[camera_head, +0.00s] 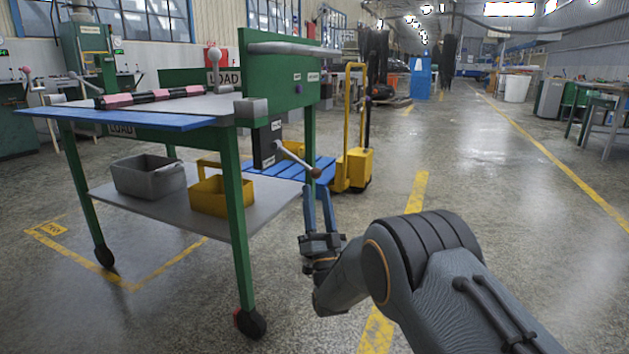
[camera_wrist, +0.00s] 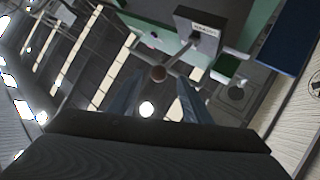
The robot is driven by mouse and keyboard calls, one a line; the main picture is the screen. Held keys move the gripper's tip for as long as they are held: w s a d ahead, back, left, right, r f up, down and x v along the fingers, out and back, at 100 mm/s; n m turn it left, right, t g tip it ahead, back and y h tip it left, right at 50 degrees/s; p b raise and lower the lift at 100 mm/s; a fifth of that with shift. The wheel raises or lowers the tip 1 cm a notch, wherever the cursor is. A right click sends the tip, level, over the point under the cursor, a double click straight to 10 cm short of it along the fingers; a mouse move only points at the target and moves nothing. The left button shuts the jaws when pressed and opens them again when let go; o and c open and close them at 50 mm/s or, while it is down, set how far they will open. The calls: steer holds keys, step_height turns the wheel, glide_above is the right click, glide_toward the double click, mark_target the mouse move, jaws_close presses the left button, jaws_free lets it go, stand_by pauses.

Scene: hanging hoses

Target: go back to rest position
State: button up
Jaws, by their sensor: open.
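My gripper (camera_head: 317,190) is open, with two blue fingers pointing up, in front of the right end of the green bench. A lever (camera_head: 297,158) with a red-brown ball knob (camera_head: 316,173) sticks out from a dark box (camera_head: 267,143) on the bench. The knob shows just above my fingertips. In the wrist view the knob (camera_wrist: 158,73) appears just beyond and between the fingertips of my gripper (camera_wrist: 158,84). Nothing is seen held between the fingers. I cannot tell the exact gap to the knob.
The green bench (camera_head: 237,230) carries a pink-and-black striped bar (camera_head: 155,96) on top. A grey bin (camera_head: 150,178) and a yellow bin (camera_head: 222,194) stand on its lower shelf. A yellow pallet truck (camera_head: 355,165) stands behind. The floor (camera_head: 480,180) to the right is clear.

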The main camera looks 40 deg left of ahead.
steer(key=shift+s+d+f, duration=0.25)
steer(key=shift+d+f, duration=0.05)
steer(key=shift+f, duration=0.1)
stand_by(0.3)
